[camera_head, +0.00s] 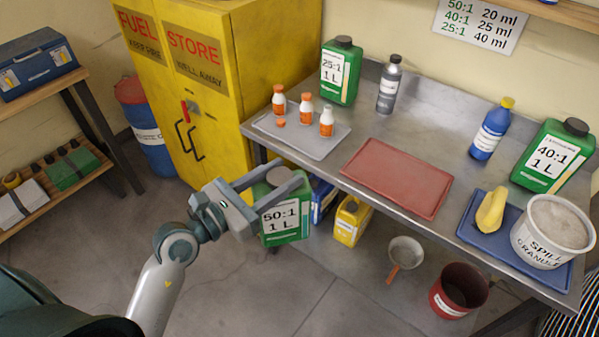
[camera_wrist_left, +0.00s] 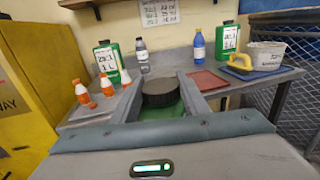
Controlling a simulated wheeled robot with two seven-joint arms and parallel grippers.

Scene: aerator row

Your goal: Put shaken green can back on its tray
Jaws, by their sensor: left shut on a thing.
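My left gripper (camera_head: 284,178) is shut on a green can (camera_head: 284,217) labelled 50:1, 1 L, gripped near its dark cap. The can hangs upright in front of the bench's front edge, apart from the trays. In the left wrist view, its dark cap (camera_wrist_left: 160,93) sits between the two fingers. A bare red tray (camera_head: 397,178) lies mid-bench, to the right of the can. A grey tray (camera_head: 318,145) holds small orange-and-white bottles. A blue tray (camera_head: 473,236) holds a yellow object and a white bucket. My right gripper is not in view.
Other green cans, 25:1 (camera_head: 340,72) and 40:1 (camera_head: 552,157), stand on the metal bench (camera_head: 436,132) with a grey bottle (camera_head: 389,85) and a blue bottle (camera_head: 491,130). A yellow container (camera_head: 351,222) and red bucket (camera_head: 459,291) are below. A yellow cabinet (camera_head: 225,80) stands left.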

